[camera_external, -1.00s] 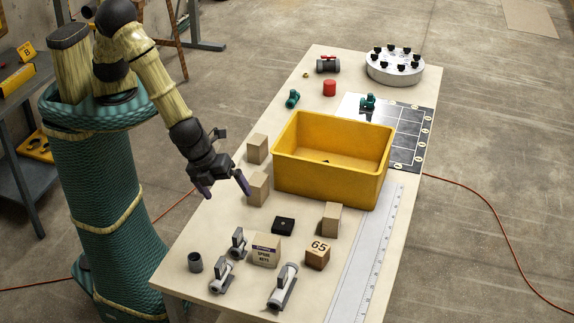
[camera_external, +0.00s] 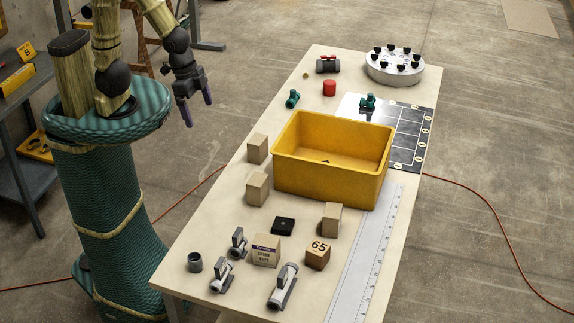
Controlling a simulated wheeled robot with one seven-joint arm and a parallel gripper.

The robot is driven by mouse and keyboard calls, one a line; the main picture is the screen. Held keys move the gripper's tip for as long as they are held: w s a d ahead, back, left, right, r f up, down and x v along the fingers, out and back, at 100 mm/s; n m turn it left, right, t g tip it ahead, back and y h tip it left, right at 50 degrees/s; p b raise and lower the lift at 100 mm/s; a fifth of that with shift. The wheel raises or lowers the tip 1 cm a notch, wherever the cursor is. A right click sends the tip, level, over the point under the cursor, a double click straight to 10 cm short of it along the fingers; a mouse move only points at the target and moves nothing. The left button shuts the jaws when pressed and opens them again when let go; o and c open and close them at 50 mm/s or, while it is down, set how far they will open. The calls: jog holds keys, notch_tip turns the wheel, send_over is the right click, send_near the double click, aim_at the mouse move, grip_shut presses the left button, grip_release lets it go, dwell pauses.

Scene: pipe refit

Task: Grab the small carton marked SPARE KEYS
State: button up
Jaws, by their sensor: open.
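The small carton (camera_external: 265,251) stands upright near the front of the table, its printed label facing the camera; the small print reads roughly as SPARE KEYS. It stands between a grey valve fitting (camera_external: 238,245) on its left and a brown block marked 65 (camera_external: 317,254) on its right. My gripper (camera_external: 198,110) is open and empty, with its purple fingers pointing down. It hangs in the air left of the table in the picture, well away from the carton.
A large yellow bin (camera_external: 333,165) stands mid-table. Plain cardboard boxes (camera_external: 257,188) stand left of it. A black box (camera_external: 283,225) lies behind the carton. Grey fittings (camera_external: 283,287) and a grey cup (camera_external: 195,262) stand nearby. A long ruler (camera_external: 366,255) runs along the right edge.

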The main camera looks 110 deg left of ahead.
jog(key=shift+w, duration=0.1)
jog(key=shift+c, duration=1.2)
jog(key=w+d+f+n+g+h+b, duration=0.3)
jog(key=w+d+f+n+h+b, duration=0.15)
jog(key=f, duration=0.35)
jog(key=w+d+f+n+g+h+b, duration=0.25)
jog(key=w+d+f+n+b, duration=0.2)
jog(key=f, duration=0.35)
jog(key=w+d+f+n+t+h+b, duration=0.1)
jog(key=w+f+n+t+h+b, duration=0.1)
jog(key=w, duration=0.6)
jog(key=w+d+f+n+t+h+b, duration=0.1)
jog(key=w+f+n+t+h+b, duration=0.1)
jog(key=w+f+n+h+b, duration=0.3)
jog(key=w+n+h+b, duration=0.1)
jog(key=w+n+h, duration=0.2)
jog(key=h, duration=0.1)
jog(key=shift+d+f, duration=0.25)
jog(key=shift+f, duration=0.05)
